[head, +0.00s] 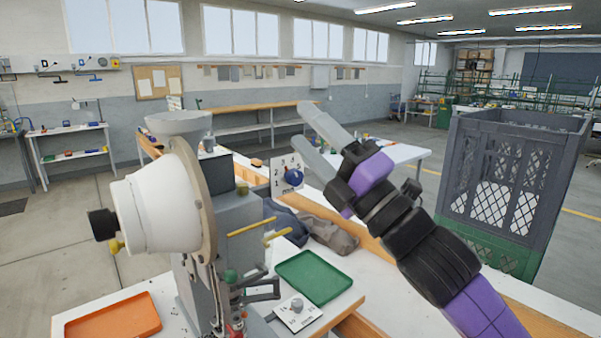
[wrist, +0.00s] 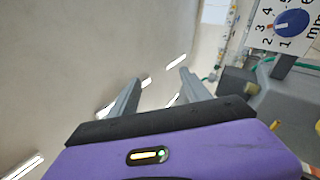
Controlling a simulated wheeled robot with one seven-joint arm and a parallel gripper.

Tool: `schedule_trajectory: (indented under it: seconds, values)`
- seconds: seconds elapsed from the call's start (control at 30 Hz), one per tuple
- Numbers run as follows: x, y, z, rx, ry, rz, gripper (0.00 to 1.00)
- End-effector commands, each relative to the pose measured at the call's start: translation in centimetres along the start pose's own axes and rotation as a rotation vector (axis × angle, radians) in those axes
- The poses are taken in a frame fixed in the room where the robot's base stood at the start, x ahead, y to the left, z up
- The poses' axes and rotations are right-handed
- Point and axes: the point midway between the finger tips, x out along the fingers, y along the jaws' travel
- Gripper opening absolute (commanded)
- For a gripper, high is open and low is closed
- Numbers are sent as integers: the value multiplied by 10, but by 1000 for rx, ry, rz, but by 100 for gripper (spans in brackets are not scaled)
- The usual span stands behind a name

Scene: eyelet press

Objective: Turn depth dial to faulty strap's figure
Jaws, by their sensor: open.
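The dial plate (head: 279,166) on the press (head: 160,203) is white with black figures and a blue knob (head: 293,177). The wrist view shows this blue knob (wrist: 291,23) at top right, with figures around it, "mm" and small red marks. I cannot tell which figure it points to. A second plate, low beside the press, carries a grey knob (head: 297,305); its markings are too small to read. My gripper (head: 302,123) is open and empty, raised right of the dial and apart from it. Its fingers (wrist: 160,76) point up. No strap with a readable figure shows.
A green tray (head: 314,278) and an orange tray (head: 113,320) lie on the white bench. Dark blue cloth (head: 284,222) and grey-brown cloth (head: 330,236) lie behind the green tray. A grey crate (head: 514,178) stands on the right. Yellow rods (head: 252,227) stick out below the dial.

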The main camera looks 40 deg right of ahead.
Motion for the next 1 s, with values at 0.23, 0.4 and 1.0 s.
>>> schedule_trajectory:
  seconds: [0.23,0.4,1.0]
  values:
    - [-5,-57,14,-575,126,-254,56]
    - [-24,-106,19,-933,248,-403,56]
    - [-31,-151,34,-1419,397,-521,56]
